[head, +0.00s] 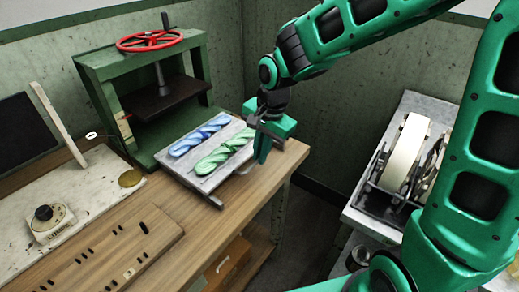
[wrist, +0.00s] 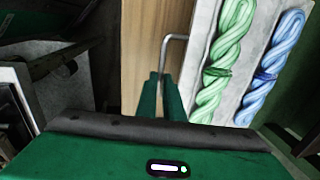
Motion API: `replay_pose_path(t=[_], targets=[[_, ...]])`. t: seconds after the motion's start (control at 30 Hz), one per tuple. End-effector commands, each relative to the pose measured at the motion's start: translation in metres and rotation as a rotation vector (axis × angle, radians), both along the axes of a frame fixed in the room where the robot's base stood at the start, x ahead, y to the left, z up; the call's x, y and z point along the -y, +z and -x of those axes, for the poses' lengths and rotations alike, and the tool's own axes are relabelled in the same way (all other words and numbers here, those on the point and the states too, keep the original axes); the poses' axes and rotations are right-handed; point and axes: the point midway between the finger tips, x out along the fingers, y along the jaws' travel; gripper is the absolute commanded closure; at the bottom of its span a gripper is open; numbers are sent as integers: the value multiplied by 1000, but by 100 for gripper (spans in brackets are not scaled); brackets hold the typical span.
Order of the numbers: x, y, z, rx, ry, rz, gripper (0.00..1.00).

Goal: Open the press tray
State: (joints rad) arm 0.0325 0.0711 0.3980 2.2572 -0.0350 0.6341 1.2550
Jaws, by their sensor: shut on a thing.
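The press tray (head: 207,180) is a flat grey tray with a blue twisted skein (head: 199,139) and a green twisted skein (head: 224,147) lying side by side on it. It sticks out in front of the green press (head: 88,78). My gripper (head: 262,158) is at the tray's front edge, fingers pointing down. In the wrist view its fingers (wrist: 161,80) are shut on the tray's thin grey handle (wrist: 177,37). The tray (wrist: 199,25) and both skeins also show there. The fingers hide the handle's gripped part.
The press has a red handwheel (head: 152,39) and a dark plate (head: 163,97) above the tray's back. The wooden bench (head: 165,222) runs left, with a dial box (head: 50,220) on it. A reel (head: 405,157) stands at right, across a floor gap.

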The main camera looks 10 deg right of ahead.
Motion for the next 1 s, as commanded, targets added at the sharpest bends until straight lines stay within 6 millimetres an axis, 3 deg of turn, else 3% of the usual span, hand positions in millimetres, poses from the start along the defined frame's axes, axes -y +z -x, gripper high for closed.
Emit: replay_pose_path(t=[0.27, 0.3, 0.37, 0.73, 1.0], targets=[[1, 1, -2, 3, -3, 1, 100], [1, 1, -2, 3, -3, 1, 85], [1, 1, -1, 3, -3, 1, 74], [0, 5, 0, 2, 0, -1, 74], [5, 46, 5, 6, -2, 0, 74]])
